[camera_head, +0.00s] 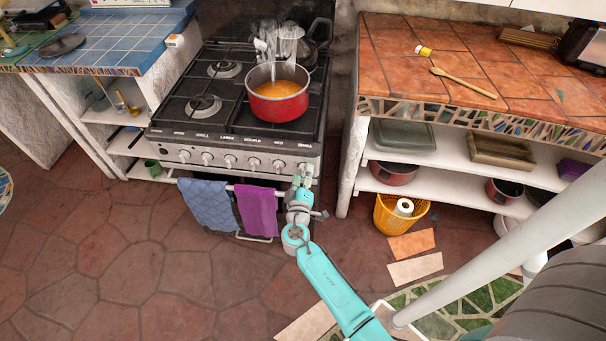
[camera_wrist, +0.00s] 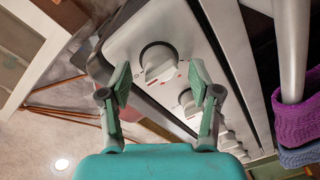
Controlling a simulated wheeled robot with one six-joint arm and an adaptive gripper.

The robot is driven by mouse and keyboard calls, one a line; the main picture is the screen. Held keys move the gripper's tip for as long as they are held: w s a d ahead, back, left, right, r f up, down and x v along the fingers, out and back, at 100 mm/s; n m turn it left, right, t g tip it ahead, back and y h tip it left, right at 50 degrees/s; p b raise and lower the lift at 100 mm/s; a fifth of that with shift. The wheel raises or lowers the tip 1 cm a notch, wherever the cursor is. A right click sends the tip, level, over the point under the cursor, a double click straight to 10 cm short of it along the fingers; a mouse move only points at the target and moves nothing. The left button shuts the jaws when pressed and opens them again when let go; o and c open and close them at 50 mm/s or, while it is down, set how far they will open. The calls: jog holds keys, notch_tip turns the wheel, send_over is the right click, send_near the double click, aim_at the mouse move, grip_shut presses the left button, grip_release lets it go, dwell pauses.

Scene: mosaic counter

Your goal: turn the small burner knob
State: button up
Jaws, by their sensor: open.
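The small burner knob (camera_wrist: 161,64) is the white end knob on the stove's front panel. In the wrist view it lies between and a little beyond my two fingertips, with red marks on the panel beside it. My gripper (camera_wrist: 160,77) is open, one finger on each side of the knob; I cannot tell whether either finger touches it. In the head view my gripper (camera_head: 303,174) is at the right end of the panel, below the "SMALL" label, and hides most of that knob. A neighbouring knob (camera_wrist: 187,98) shows near the right finger.
A red pot (camera_head: 278,108) with orange contents stands on the stove (camera_head: 180,108). A blue towel (camera_head: 208,203) and a purple towel (camera_head: 257,211) hang on the oven rail left of my arm. A tiled counter (camera_head: 385,60) with shelves stands right.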

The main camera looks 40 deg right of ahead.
jog(key=v, duration=1.1)
jog(key=shift+s+a, duration=0.2)
jog(key=shift+s, duration=0.05)
jog(key=s+a+f+n+y, duration=0.1)
jog(key=s+a+f+y, duration=0.15)
jog(key=s, duration=0.45)
jog(key=s+a+f+y, duration=0.1)
jog(key=s+a+y, duration=0.3)
jog(key=s, duration=0.2)
jog(key=s+a+f+n+y, duration=0.1)
jog(key=s+a+y, duration=0.25)
jog(key=s, duration=0.35)
jog(key=s+a+r+m+t+y, duration=0.1)
jog(key=s+a+r, duration=0.1)
jog(key=s+r, duration=0.4)
jog(key=s+a+r+m+t+y, duration=0.2)
jog(key=s+r, duration=0.4)
jog(key=r, duration=0.6)
jog(key=shift+a+r+t, duration=0.25)
jog(key=shift+r+t, duration=0.05)
